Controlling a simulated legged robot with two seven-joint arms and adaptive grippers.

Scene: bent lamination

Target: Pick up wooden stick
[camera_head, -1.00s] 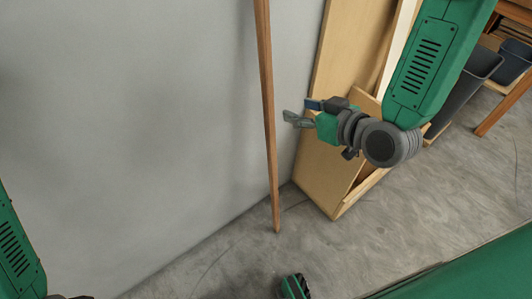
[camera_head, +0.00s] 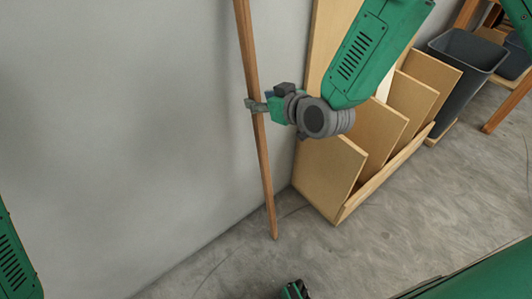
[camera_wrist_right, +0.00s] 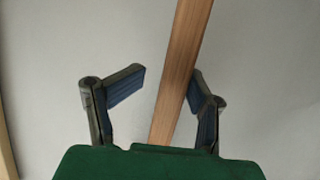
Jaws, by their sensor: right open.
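The wooden stick (camera_head: 262,160) is long, thin and brown. It stands on the concrete floor and leans slightly along the grey wall in the head view. My right gripper (camera_head: 256,104) is at the upper part of the stick. In the right wrist view the stick (camera_wrist_right: 180,70) passes between the two open fingers of my right gripper (camera_wrist_right: 167,82). It lies closer to the right finger, and a gap shows on the left side. I cannot tell whether the right finger touches it.
A wooden rack (camera_head: 345,212) with upright boards (camera_head: 375,130) stands on the floor right of the stick. A grey bin (camera_head: 465,62) and a wooden table leg (camera_head: 507,103) are farther right. The grey wall (camera_head: 110,130) is clear on the left.

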